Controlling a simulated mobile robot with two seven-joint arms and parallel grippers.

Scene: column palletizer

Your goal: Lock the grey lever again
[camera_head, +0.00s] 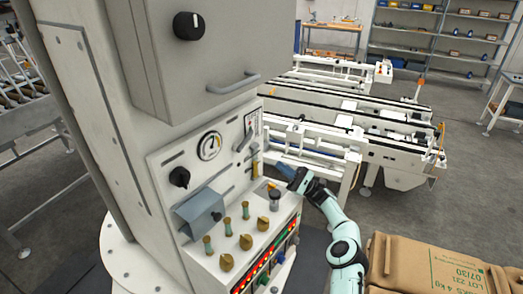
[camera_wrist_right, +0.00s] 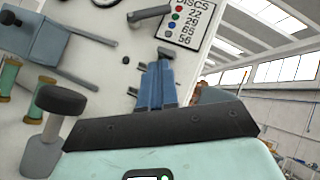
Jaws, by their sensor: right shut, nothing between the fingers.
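The grey lever (camera_head: 244,140) sits on the upright face of the white machine, between the round gauge and a small label card. It is tilted in the head view. In the right wrist view, a grey handle (camera_wrist_right: 150,13) beside the card appears to be this lever. My right gripper (camera_head: 283,168) is in front of the panel, below and to the right of the lever. Its blue fingers (camera_wrist_right: 157,85) are together and empty, apart from the lever. Whether the lever is locked I cannot tell. My left gripper is not in view.
A round gauge (camera_head: 209,146), a black knob (camera_head: 179,177), a grey box-like cover (camera_head: 200,212) and several brass knobs crowd the panel. A black-topped post (camera_head: 275,198) stands close to my right gripper.

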